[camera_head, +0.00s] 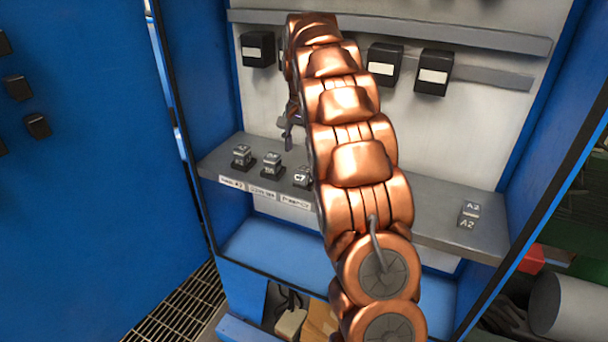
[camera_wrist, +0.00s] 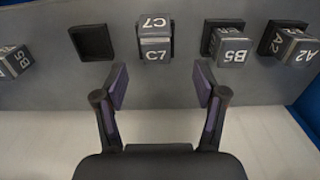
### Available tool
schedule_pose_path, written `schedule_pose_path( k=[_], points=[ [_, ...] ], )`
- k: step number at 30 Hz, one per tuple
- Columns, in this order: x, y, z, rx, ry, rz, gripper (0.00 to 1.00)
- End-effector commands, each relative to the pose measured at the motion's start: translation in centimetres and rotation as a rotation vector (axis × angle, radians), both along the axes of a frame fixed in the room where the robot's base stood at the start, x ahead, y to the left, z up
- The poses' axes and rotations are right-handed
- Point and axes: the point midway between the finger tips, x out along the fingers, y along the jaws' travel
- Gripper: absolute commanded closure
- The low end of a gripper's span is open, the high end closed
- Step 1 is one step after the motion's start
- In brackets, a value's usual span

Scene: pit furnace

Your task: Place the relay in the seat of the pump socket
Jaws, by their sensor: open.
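In the wrist view my gripper (camera_wrist: 161,86) is open and empty. Its fingertips are short of a grey relay marked C7 (camera_wrist: 155,50), which stands in a dark socket straight ahead. An empty square socket seat (camera_wrist: 92,42) lies just left of it. A B5 relay (camera_wrist: 231,47) and an A2 relay (camera_wrist: 293,46) stand in sockets to the right. Another relay (camera_wrist: 15,62) is at the left edge. In the head view C7 (camera_head: 303,177) is partly behind my arm, and my gripper (camera_head: 289,138) shows only slightly. I cannot read which socket is the pump's.
The grey shelf (camera_head: 430,225) sits inside a blue cabinet with side walls. An A2 relay (camera_head: 468,213) stands alone at its right. Black boxes (camera_head: 433,72) hang on the back panel. Small labels (camera_head: 262,193) line the shelf front. My arm hides the middle of the shelf.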

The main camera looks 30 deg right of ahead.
Motion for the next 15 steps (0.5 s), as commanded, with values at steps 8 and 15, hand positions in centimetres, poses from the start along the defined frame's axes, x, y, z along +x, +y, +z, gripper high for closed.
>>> schedule_pose_path(
  k=[8, 15],
  points=[
    [0.0, 0.0, -1.4, -0.001, 0.001, -0.001, 0.29],
    [-0.1, 0.0, -2.5, -0.001, 0.002, -0.001, 0.29]
  ],
)
